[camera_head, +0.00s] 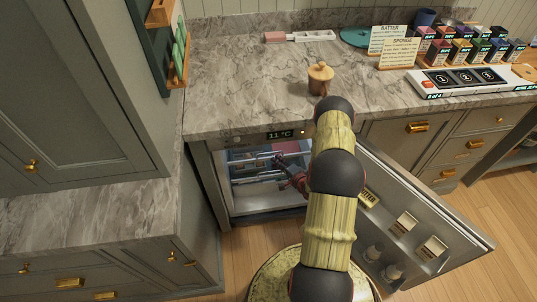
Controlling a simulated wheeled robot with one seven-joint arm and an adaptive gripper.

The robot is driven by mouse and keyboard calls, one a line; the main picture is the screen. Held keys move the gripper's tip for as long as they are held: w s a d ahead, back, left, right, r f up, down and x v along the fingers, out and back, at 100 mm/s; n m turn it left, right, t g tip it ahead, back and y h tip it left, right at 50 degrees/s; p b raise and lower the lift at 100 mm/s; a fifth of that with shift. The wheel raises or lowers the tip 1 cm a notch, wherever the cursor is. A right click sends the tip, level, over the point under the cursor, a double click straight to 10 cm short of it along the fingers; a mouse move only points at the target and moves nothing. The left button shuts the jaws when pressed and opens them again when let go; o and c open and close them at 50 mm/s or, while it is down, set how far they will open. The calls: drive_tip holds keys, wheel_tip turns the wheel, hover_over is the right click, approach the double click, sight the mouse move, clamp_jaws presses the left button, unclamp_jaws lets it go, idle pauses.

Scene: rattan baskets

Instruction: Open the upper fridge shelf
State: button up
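The small fridge (217,170) stands under the marble counter, with a display reading 11 °C on its top edge. Its door (440,222) is swung wide open to the right, with cartons and jars in its racks. Inside, an upper shelf (245,156) with a pale front edge holds bluish and reddish items that are too small to name. My gripper (280,163) reaches into the fridge opening at the upper shelf's front. Its fingers look dark and thin, and whether they touch the shelf is unclear. My arm hides the fridge's right side.
Recipe cards (398,52), small boxes (465,48) and a numbered white tray (472,79) are at the right. Grey cabinets (80,90) close in the left side. Wooden floor (470,275) is clear at the lower right.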

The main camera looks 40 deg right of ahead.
drive_tip(key=w+m+t+b, duration=0.1)
drive_tip(key=w, duration=0.2)
drive_tip(key=w+t+b, duration=0.1)
drive_tip(key=w+b, duration=0.1)
drive_tip(key=w, duration=0.2)
drive_tip(key=shift+w+d+f+m, duration=0.1)
drive_tip(key=shift+f+m, duration=0.05)
drive_tip(key=shift+m, duration=0.25)
clamp_jaws()
idle(0.8)
